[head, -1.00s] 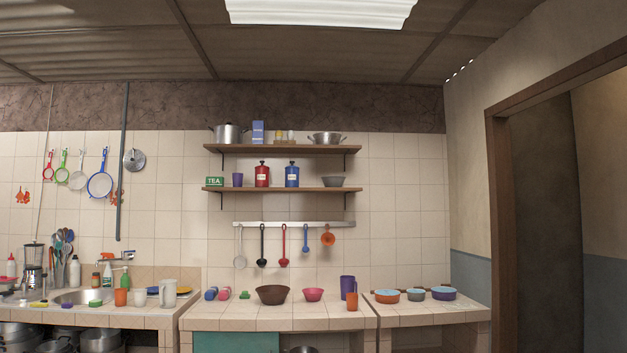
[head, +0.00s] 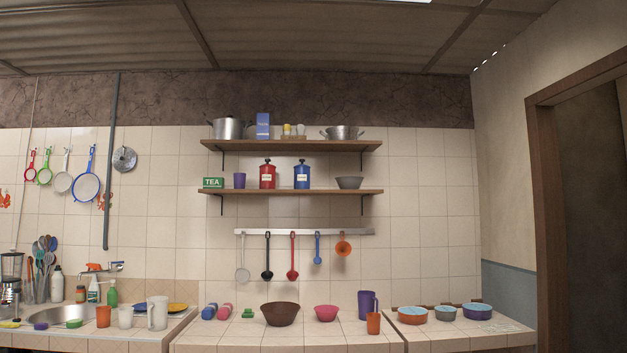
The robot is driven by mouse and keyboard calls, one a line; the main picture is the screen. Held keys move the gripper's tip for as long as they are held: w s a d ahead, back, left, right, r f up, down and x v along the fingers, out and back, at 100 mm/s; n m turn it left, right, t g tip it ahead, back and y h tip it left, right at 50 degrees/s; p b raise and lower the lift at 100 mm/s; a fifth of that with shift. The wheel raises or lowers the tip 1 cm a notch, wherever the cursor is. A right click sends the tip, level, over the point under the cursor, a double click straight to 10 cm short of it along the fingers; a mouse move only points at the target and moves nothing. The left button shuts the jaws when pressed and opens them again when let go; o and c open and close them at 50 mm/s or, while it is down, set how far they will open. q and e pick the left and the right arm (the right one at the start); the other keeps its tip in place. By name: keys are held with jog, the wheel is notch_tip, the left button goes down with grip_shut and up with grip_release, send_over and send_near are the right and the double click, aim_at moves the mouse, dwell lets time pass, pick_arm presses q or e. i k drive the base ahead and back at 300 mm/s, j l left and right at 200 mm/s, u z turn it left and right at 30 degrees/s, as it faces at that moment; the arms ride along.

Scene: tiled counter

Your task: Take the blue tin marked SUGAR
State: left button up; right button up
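The blue tin (head: 302,175) stands upright on the lower wall shelf (head: 330,191). It has a dark lid with a knob and a pale label on its front, too small to read. A red tin (head: 267,174) of the same shape stands just left of it, with a gap between them. A grey bowl (head: 348,182) sits to its right. Nothing covers the blue tin. Neither of my grippers shows in the head view.
A green TEA box (head: 213,183) and a purple cup (head: 239,180) share the lower shelf. The upper shelf (head: 290,145) holds pots. Utensils hang from a rail (head: 305,231) below. Bowls and cups stand on the tiled counter (head: 285,342).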

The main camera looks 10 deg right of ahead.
aim_at(302, 174)
jog(key=i+j, duration=0.1)
jog(key=i, duration=0.55)
jog(key=i+j+z, duration=0.15)
jog(key=i, duration=0.5)
jog(key=i+j, duration=0.1)
jog(key=i, duration=0.55)
